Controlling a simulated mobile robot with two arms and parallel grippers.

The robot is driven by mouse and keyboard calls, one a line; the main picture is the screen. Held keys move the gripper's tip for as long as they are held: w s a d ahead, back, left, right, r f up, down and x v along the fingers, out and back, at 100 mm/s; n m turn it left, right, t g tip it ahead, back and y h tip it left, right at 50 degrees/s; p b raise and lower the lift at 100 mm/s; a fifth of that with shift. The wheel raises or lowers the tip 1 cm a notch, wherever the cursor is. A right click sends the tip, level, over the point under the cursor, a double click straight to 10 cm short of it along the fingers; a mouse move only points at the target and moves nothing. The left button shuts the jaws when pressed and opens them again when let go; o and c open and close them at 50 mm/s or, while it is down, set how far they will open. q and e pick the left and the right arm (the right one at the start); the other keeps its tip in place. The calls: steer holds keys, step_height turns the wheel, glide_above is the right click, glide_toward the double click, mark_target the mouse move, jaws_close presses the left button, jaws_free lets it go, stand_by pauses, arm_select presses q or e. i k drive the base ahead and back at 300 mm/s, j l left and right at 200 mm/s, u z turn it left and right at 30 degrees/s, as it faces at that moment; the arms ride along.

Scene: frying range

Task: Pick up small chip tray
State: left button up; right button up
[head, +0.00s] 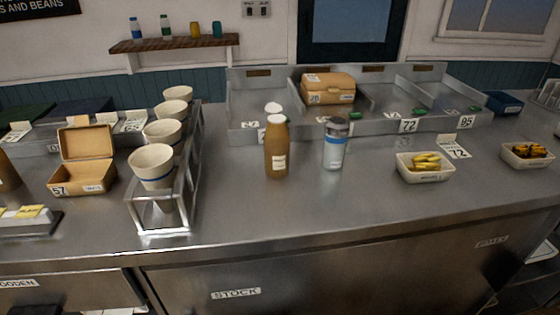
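A second white tray (527,160) with darker brown-yellow pieces stands near the right edge. I cannot tell from the picture which one is meant by the small chip tray. Neither of my grippers is in view.
A brown bottle (276,150) and a clear shaker (336,148) stand left of the first tray. A wire rack of cups (163,215) and an open box (80,180) are further left. Steel bays (380,122) with a closed box (328,90) stand behind. The front counter is clear.

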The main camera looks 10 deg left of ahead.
mark_target(527, 155)
steer(key=z, duration=1.25)
